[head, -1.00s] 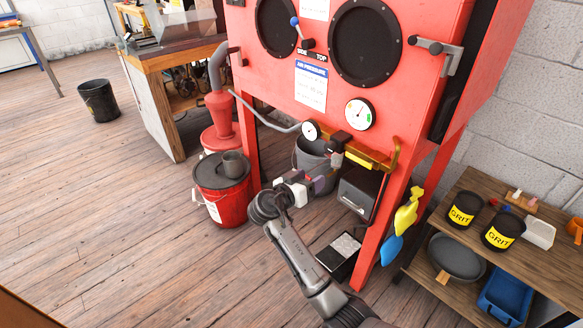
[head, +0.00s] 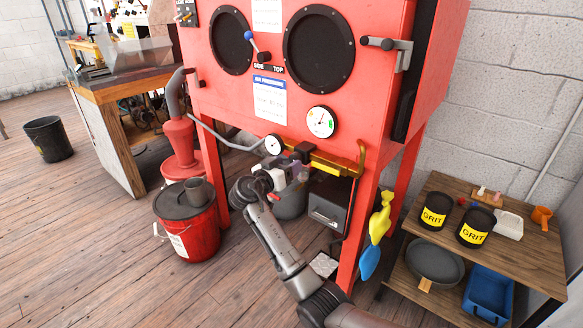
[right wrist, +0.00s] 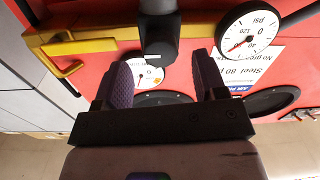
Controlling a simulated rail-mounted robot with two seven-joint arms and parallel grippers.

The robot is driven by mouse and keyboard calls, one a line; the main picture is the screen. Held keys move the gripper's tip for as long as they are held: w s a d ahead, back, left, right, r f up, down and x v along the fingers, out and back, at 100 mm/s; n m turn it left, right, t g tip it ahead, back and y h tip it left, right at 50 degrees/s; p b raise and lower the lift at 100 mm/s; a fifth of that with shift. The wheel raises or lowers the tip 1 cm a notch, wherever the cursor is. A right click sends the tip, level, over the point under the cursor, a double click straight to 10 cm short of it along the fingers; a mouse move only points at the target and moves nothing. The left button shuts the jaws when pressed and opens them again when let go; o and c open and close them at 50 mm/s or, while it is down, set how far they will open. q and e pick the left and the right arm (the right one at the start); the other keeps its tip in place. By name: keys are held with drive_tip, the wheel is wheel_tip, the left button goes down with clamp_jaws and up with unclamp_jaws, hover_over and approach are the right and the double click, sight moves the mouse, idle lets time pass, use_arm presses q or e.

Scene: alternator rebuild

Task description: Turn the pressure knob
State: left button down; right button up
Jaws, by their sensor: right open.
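The pressure knob (head: 302,151) is a black part on the yellow pipe (head: 335,163) at the front of the red blasting cabinet (head: 300,98). In the right wrist view the black knob (right wrist: 157,35) points down toward the gap between my fingertips. My right gripper (head: 297,174) is open just below and in front of the knob. In the right wrist view its purple fingers (right wrist: 165,78) stand on either side of the knob's line, with nothing gripped. A small psi gauge (right wrist: 250,35) is beside the right finger there. My left gripper is not in view.
A larger dial (head: 321,122) is on the cabinet face above the pipe. A red bucket (head: 188,225) stands at left. A yellow and blue tool (head: 380,220) hangs on the cabinet's right leg. A wooden shelf (head: 510,245) with grit tins (head: 435,210) is at right.

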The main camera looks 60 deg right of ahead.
sight(296, 158)
drive_tip(key=shift+s+d+b, duration=0.15)
drive_tip(key=shift+d+b, duration=0.25)
drive_tip(key=shift+d, duration=1)
